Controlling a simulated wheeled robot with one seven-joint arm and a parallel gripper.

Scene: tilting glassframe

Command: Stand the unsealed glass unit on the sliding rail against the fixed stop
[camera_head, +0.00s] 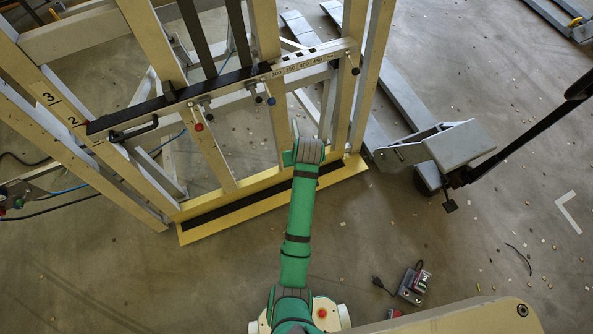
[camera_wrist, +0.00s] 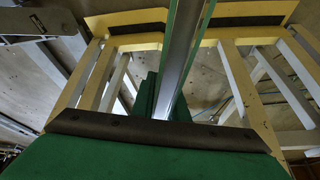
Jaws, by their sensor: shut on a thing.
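In the wrist view the glass unit (camera_wrist: 180,62) shows edge-on as two thin green-edged panes with a grey strip between. My gripper (camera_wrist: 165,112) is shut on it; the grip itself is partly hidden behind my dark padded edge. In the head view my green arm reaches the front of the tilting frame, and I cannot make out the gripper or the glass. The rail (camera_head: 215,84), a light bar with a black top and a number scale, crosses the frame. A small black block (camera_head: 173,91) sits on it; I cannot tell if this is the fixed stop.
A yellow ledge with a black strip (camera_head: 250,200) runs along the frame's foot. A pallet truck (camera_head: 459,143) stands at right with its handle raised. A small device with a cable (camera_head: 413,284) lies on the floor. Open floor lies in front of the frame, at left.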

